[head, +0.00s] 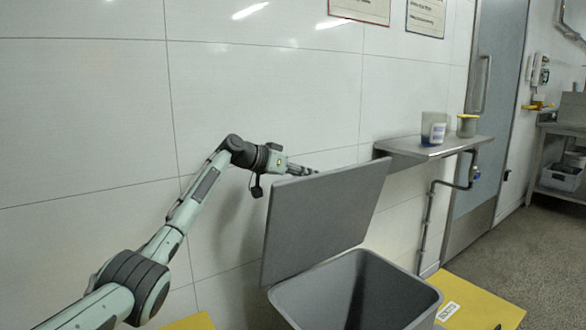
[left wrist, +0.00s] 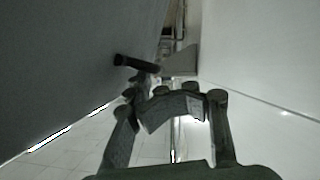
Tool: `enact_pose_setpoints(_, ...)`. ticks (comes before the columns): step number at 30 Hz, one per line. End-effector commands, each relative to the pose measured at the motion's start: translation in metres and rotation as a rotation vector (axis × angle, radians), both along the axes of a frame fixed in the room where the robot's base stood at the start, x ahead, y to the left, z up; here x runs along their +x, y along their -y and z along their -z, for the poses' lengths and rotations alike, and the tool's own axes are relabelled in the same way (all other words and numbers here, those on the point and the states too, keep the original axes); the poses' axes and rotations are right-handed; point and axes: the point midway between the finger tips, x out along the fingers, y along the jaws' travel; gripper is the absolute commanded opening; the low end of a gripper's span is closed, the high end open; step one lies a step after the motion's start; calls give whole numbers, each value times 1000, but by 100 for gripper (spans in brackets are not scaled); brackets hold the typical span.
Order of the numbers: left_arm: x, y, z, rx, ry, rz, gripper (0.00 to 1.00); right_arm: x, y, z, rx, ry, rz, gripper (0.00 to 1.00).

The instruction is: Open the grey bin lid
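The grey bin (head: 355,290) stands at the bottom centre of the head view, its mouth uncovered. Its grey lid (head: 325,215) stands steeply raised at the bin's rear side. My left gripper (head: 305,170) is between the lid's upper part and the wall, on the lid's back side. In the left wrist view, the lid (left wrist: 65,70) fills the left as a dark surface, with a dark bar-like handle (left wrist: 137,63) jutting from it. My left gripper's fingers (left wrist: 172,100) look drawn together with nothing seen between them. My right gripper is not in view.
A white tiled wall (head: 90,110) runs close behind my left arm. A metal shelf (head: 435,147) with a white-and-blue container (head: 433,128) and a yellow-lidded jar (head: 467,125) is right of the lid. Yellow floor markings (head: 480,300) lie beside the bin. Open floor (head: 540,240) is at the right.

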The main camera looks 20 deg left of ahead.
Motion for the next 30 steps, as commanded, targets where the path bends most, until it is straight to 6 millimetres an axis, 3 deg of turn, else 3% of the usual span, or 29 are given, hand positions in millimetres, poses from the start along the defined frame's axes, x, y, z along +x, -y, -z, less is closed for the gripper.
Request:
enact_pose_setpoints(6,-32,-27,-21,0,6,0,19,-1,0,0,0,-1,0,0)
enact_pose_setpoints(12,-47,-38,-31,-3,7,2,19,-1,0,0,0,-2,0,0)
enact_pose_setpoints(27,-50,-40,-33,-4,8,2,19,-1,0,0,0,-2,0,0)
enact_pose_setpoints(30,-50,-46,-36,12,21,-7,19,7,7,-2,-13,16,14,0)
